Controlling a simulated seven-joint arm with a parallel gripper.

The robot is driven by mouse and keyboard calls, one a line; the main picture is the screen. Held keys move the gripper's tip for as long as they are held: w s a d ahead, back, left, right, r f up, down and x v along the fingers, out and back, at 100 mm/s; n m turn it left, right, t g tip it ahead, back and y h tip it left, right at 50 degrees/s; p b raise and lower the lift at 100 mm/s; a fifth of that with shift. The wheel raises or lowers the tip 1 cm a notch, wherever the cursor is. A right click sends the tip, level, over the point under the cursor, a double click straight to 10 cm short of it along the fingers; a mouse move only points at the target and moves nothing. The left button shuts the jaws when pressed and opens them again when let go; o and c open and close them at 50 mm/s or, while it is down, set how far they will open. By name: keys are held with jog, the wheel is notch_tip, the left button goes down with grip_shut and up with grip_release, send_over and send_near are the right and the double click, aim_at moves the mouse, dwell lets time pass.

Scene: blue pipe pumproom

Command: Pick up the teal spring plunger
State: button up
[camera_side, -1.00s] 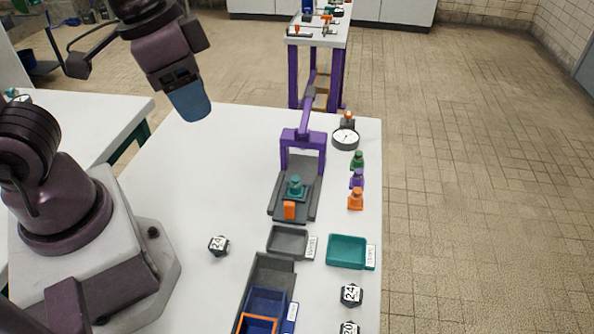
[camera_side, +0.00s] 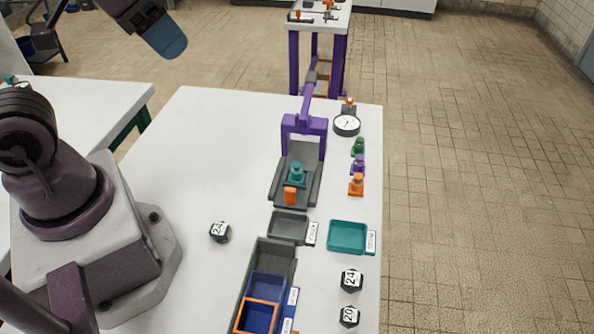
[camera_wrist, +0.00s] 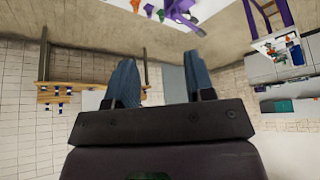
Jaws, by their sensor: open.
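The teal spring plunger (camera_side: 296,173) stands upright on the dark grey bed of the purple press (camera_side: 303,140), behind a small orange block (camera_side: 290,196). My gripper (camera_side: 168,40) is high above the far left of the table in the side view, well apart from the plunger. In the wrist view its two blue fingers (camera_wrist: 158,82) are spread with nothing between them. The plunger cannot be made out in the wrist view.
Green, purple and orange plungers (camera_side: 357,185) stand right of the press near a round gauge (camera_side: 346,125). A grey tray (camera_side: 289,228), a teal tray (camera_side: 347,237), blue bins (camera_side: 268,287) and black numbered dice (camera_side: 220,232) are nearer. The table's left middle is clear.

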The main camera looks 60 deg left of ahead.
jog(key=shift+o, duration=0.9)
